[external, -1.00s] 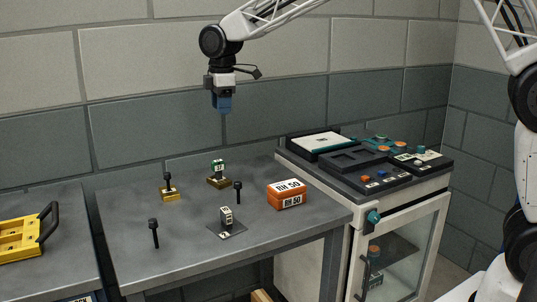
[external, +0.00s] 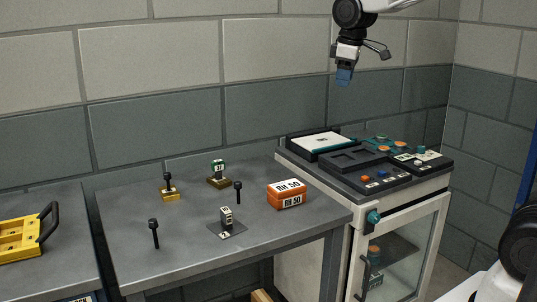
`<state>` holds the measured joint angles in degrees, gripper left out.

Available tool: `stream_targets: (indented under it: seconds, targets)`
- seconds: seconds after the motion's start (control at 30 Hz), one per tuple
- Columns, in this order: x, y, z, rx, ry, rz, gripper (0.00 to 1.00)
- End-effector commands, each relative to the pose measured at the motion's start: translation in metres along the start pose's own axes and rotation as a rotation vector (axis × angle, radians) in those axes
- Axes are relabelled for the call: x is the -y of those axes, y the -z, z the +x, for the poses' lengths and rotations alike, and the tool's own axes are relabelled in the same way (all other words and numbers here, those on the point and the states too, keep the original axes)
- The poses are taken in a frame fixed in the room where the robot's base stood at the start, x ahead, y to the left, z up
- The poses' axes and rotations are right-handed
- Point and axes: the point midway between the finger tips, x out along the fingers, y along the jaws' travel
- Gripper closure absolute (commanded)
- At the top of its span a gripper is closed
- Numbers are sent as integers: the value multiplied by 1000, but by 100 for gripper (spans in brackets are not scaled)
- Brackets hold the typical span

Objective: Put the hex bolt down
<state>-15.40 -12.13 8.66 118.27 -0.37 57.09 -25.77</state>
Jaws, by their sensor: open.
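Two black bolt-like pieces with thick heads stand upright on the grey table. One bolt (external: 154,234) is near the front left, and the other bolt (external: 238,191) is near the middle. A third dark bolt-like piece (external: 168,181) stands at a gold block (external: 170,194); whether it sits in the block or behind it I cannot tell. Which one is the hex bolt is not clear at this size. My gripper (external: 343,83) is open, high above the cabinet's left part, well away from all of them. No object shows in it.
The table (external: 190,262) also holds a green-topped piece on a brown base (external: 218,175), a small grey block on a plate (external: 226,218) and an orange box (external: 287,195). A cabinet with trays (external: 360,160) stands right. A yellow handled case (external: 22,238) is left.

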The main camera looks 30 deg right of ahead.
Motion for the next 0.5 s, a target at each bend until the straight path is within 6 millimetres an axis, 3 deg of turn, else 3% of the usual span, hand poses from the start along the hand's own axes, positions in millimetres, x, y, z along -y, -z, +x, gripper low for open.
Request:
stream_targets:
  seconds: [0.1, 0.5]
  targets:
    - [-1, -41, -6, -9, -10, 90, 54]
    - [12, -166, -7, -38, -41, 386, 54]
